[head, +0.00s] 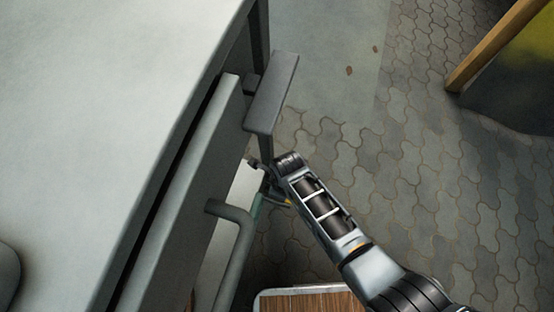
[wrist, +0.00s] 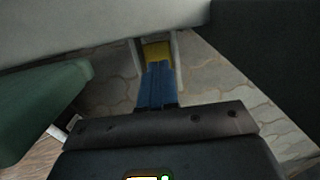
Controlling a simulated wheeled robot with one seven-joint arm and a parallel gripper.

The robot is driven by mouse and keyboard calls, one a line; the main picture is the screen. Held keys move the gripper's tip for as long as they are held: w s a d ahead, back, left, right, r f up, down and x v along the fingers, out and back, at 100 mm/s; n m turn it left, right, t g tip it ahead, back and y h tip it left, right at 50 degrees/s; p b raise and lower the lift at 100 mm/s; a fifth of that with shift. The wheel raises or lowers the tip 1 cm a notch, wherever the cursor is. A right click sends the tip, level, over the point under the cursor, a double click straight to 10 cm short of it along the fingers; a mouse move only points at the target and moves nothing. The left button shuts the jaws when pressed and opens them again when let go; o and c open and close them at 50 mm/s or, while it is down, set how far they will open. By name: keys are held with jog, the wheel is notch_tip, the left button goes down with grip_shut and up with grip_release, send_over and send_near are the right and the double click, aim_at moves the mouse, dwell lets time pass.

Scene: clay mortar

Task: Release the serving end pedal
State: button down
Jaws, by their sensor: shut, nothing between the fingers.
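My gripper (wrist: 158,68) is shut and empty, its blue fingers together and pointing away in the wrist view. Just past the fingertips is a yellow piece (wrist: 157,51) between two pale metal side bars; it looks like the pedal. The fingertips overlap its lower edge in the picture, and I cannot tell whether they touch it. In the head view my arm reaches down beside the cart's end, and a small yellow bit (head: 283,201) shows by my wrist. The fingers are mostly hidden there. Which end of the cart this is cannot be read.
A large grey cart top (head: 110,90) fills the left. A grey ledge (head: 272,92) and a bent grey handle (head: 235,245) stick out from its side. A green block (wrist: 40,108) is close at left in the wrist view. Paved floor (head: 400,190) lies open to the right.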

jog(key=shift+d+r+p, duration=0.15)
jog(key=shift+r+p, duration=0.6)
jog(key=shift+r, duration=1.4)
